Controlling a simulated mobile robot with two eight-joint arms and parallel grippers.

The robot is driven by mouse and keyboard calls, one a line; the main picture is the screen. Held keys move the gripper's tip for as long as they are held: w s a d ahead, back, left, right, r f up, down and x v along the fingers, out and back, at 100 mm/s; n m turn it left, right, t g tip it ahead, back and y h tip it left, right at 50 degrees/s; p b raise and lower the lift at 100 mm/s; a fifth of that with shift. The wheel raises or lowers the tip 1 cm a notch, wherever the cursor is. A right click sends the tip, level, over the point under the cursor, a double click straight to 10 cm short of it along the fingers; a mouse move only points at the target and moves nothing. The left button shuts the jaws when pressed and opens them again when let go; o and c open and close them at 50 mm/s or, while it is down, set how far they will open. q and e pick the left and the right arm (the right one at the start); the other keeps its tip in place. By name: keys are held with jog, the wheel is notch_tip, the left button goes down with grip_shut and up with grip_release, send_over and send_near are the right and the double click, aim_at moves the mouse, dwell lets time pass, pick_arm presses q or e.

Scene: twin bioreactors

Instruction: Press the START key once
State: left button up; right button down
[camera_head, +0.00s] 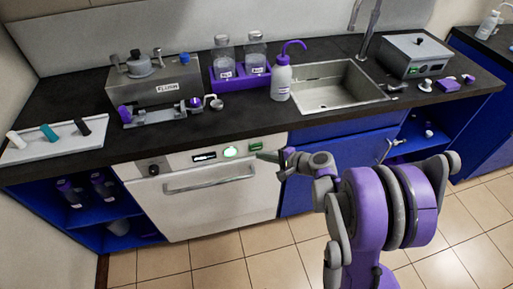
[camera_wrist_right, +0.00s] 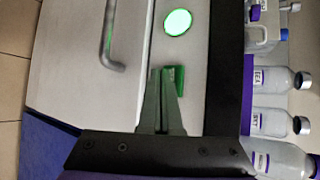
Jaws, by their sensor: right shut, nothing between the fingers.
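A small green key (camera_head: 254,146) with lettering too small to read sits on the upper right of the white front panel, right of a round, glowing green light (camera_head: 231,152). The key (camera_wrist_right: 174,78) and the glowing light (camera_wrist_right: 177,22) also show in the right wrist view. My right gripper (camera_head: 262,156) is shut and empty, its tips close to the key's lower right in the head view. In the wrist view its fingers (camera_wrist_right: 158,74) reach to the key's edge and partly hide it. I cannot tell whether they touch. My left gripper is not in view.
The white appliance (camera_head: 205,203) has a horizontal handle (camera_head: 209,181), a dark knob (camera_head: 153,169) and a small display (camera_head: 204,157). The dark counter (camera_head: 215,128) above carries a purple bottle rack (camera_head: 240,81), a wash bottle (camera_head: 281,83) and a sink (camera_head: 333,87). Floor in front is clear.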

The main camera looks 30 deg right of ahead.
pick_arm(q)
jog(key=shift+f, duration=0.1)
pick_arm(e)
jog(key=s, duration=0.2)
jog(key=s+a, duration=0.1)
jog(key=s, duration=0.2)
jog(key=shift+a, duration=0.1)
jog(key=shift+w, duration=0.1)
dwell(0.5)
jog(key=s+a+n+g+h, duration=0.1)
jog(key=s+a+n+g, duration=0.4)
jog(key=s+a+n, duration=0.5)
jog(key=s+a+n+g+h, duration=0.15)
jog(key=s+n+h, duration=0.35)
jog(key=s, duration=0.6)
pick_arm(q)
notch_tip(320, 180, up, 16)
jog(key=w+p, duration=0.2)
jog(key=p, duration=1.2)
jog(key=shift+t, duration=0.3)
pick_arm(e)
notch_tip(320, 180, up, 16)
jog(key=w+n, duration=0.1)
jog(key=w, duration=0.1)
jog(key=shift+d+r, duration=0.15)
jog(key=shift+d, duration=0.15)
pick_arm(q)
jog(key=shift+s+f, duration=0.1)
